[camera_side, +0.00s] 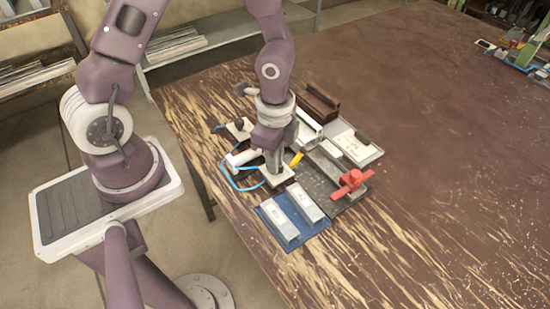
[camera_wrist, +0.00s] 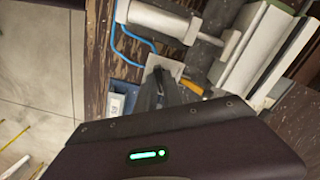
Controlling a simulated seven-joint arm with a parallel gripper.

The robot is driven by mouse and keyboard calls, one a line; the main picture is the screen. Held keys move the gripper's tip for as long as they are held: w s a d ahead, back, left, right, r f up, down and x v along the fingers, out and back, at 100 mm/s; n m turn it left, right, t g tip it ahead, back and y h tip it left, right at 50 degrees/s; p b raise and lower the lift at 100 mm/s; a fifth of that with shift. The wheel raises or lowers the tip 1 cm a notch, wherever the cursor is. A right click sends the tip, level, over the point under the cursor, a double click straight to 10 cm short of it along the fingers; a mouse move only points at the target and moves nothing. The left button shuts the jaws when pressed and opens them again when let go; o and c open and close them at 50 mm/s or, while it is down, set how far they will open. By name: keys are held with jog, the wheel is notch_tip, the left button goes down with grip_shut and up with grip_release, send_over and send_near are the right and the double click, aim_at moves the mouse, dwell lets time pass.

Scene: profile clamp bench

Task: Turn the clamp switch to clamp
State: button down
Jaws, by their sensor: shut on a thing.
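The clamp switch shows as a pale plate (camera_side: 279,179) on the bench, at the near left end of the fixture. My gripper (camera_side: 272,170) points down over this plate and is shut on the switch's knob, which the fingers mostly hide. In the wrist view the plate (camera_wrist: 174,68) shows behind the dark fingers (camera_wrist: 158,84). A yellow piece (camera_side: 297,159) sticks out just right of the fingers, and it also shows in the wrist view (camera_wrist: 191,87). The switch's exact angle cannot be told. The clamp's white cylinder (camera_side: 241,158) lies behind the plate, with blue hose.
A blue tray (camera_side: 268,208) with two metal profiles lies in front. A red clamp piece (camera_side: 352,183) stands at the fixture's right end. A second plate with a black knob (camera_side: 239,124) and a brown block (camera_side: 318,101) are farther back.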

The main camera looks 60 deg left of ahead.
dwell(0.3)
jog(key=c, duration=1.5)
grip_release()
notch_tip(320, 180, up, 7)
jog(key=shift+r, duration=0.1)
jog(key=shift+a+r, duration=0.15)
jog(key=shift+r, duration=0.1)
jog(key=s+r+n+t, duration=0.2)
jog(key=s+r+n, duration=0.2)
jog(key=r, duration=0.1)
jog(key=s+a+r+n+t, duration=0.1)
jog(key=s+r+n, duration=0.3)
jog(key=r, duration=0.2)
jog(key=s+a+r+n+t, duration=0.1)
jog(key=s+r+n+t, duration=0.1)
jog(key=r, duration=0.4)
jog(key=shift+s+a+r+n+t, duration=0.1)
jog(key=shift+s+a+n+t, duration=0.05)
jog(key=shift+s+n, duration=0.4)
jog(key=shift+s+a+n+t, duration=0.15)
jog(key=shift+s+n, duration=0.2)
jog(key=shift+s, duration=0.3)
